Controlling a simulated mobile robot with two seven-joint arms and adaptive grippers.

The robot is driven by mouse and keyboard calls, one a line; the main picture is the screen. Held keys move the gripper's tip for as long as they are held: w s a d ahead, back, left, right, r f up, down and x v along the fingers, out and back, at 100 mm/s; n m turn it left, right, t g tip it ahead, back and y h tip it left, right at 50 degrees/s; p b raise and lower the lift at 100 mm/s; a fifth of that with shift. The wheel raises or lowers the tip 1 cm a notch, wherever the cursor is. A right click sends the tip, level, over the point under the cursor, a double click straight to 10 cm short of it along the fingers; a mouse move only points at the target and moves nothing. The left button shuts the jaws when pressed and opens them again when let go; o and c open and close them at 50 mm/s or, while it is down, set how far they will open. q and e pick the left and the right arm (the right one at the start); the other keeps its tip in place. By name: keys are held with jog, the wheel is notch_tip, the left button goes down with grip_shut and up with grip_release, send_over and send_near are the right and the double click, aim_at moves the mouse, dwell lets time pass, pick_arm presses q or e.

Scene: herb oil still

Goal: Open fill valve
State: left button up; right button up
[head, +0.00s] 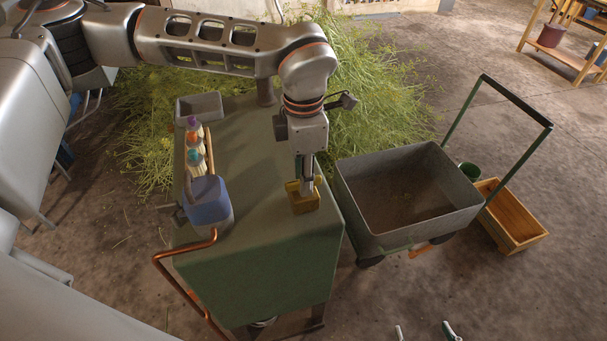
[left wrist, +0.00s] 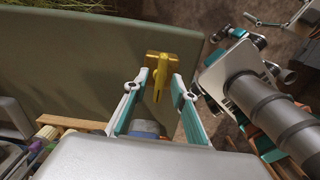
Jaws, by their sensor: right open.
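A brass-yellow valve block (head: 305,204) sits on the green bench top near its right edge. The left wrist view shows the valve's plate (left wrist: 184,68) and a narrow yellow lever (left wrist: 160,78). My left gripper (head: 306,186) points down over the valve and hides part of it. In the left wrist view its fingers (left wrist: 157,86) stand apart, one on each side of the lever, with gaps showing. Whether the tips reach the lever's height is unclear. My right gripper (head: 425,330) is open and empty at the bottom of the head view, away from the bench.
On the bench's left side are a blue container (head: 207,200), several capped bottles (head: 195,140) and a grey tray (head: 200,105). A copper pipe (head: 184,248) bends around the front left. A grey cart (head: 408,200) stands close right, with a wooden crate (head: 515,225) beyond.

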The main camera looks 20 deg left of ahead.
pick_arm(q)
notch_tip(320, 180, up, 12)
dwell(0.6)
dwell(0.4)
